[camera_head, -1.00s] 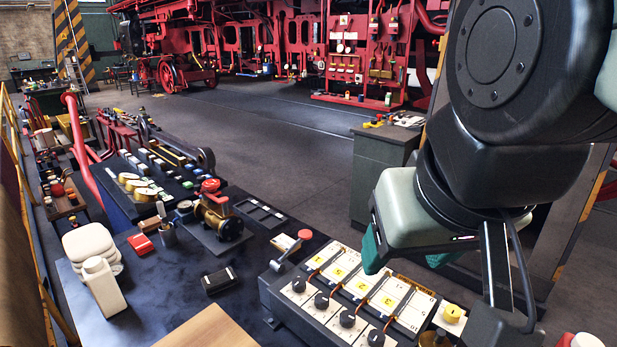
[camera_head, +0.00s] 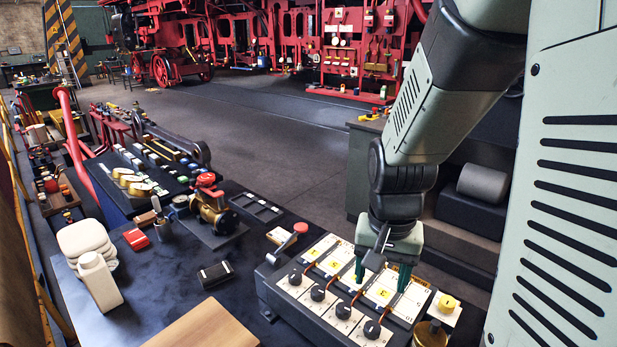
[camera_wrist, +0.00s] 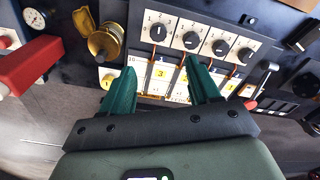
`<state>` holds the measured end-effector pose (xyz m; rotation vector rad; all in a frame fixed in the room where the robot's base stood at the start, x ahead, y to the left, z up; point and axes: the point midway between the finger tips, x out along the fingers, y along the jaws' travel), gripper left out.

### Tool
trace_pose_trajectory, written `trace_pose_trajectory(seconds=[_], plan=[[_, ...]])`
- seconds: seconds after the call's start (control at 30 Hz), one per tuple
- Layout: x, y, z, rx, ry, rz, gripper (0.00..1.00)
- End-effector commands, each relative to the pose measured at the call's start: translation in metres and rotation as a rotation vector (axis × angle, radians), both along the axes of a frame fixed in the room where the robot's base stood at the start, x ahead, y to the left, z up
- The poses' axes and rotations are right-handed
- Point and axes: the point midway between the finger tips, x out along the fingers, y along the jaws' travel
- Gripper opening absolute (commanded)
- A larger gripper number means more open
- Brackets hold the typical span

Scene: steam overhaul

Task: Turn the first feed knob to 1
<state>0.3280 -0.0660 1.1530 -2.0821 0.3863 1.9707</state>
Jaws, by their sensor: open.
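The feed panel (camera_head: 262,290) is a dark, sloped box with white plates. It carries a row of black knobs: one at the red-lever end (camera_head: 295,278), two in the middle (camera_head: 318,293) (camera_head: 344,310) and one at the brass-cup end (camera_head: 372,329). The wrist view shows the brass-cup-end knob (camera_wrist: 158,32) and the red-lever-end knob (camera_wrist: 245,55), with numbered dials around them. Which is first, and their exact settings, I cannot tell. My gripper (camera_head: 382,278) points down over the numbered cards, its green fingers apart and empty. In the wrist view my gripper (camera_wrist: 157,68) is apart from the knobs.
A red-handled lever (camera_head: 290,240) stands at the panel's far end. A brass cup (camera_head: 430,334) and a yellow button (camera_head: 446,303) sit at the near end. A brown board (camera_head: 205,328), white bottle (camera_head: 98,282) and red-topped brass valve (camera_head: 212,210) are on the bench left.

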Motion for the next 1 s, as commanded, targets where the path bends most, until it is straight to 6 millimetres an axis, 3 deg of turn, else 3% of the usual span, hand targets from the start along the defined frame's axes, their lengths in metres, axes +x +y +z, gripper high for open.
trace_pose_trajectory(seconds=[0.1, 0.37, 0.7, 1.0], plan=[[0.004, -0.004, -0.024, 0.017, 0.038, -0.038, 0.61], [0.005, -0.005, -0.048, 0.023, 0.055, -0.054, 0.61], [0.004, -0.005, -0.111, 0.024, 0.057, -0.052, 0.61], [0.005, -0.005, -0.14, 0.023, 0.052, -0.053, 0.61]])
